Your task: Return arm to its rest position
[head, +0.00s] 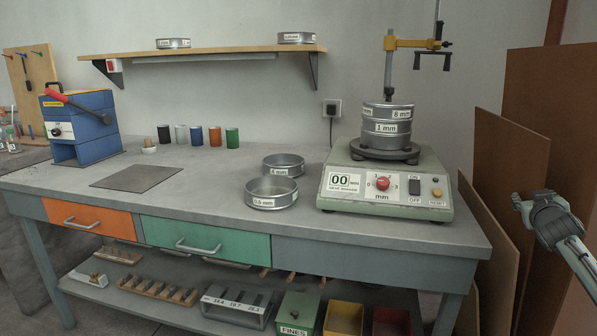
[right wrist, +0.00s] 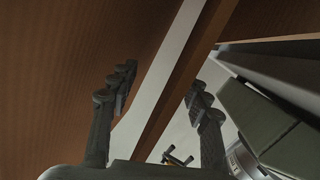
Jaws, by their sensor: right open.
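My right gripper (head: 527,206) is at the right edge of the head view, beyond the bench's right end and in front of the brown boards. It is clear of the bench and holds nothing. In the right wrist view its two fingers (right wrist: 158,95) stand apart with nothing between them. My left gripper is not in view.
The concrete bench (head: 225,165) holds a sieve shaker (head: 340,180) with stacked sieves (head: 386,128) at its right. Two loose sieves, the 0.5 mm one (head: 272,193) and another (head: 284,165), sit left of it. Brown boards (head: 510,160) lean at the right.

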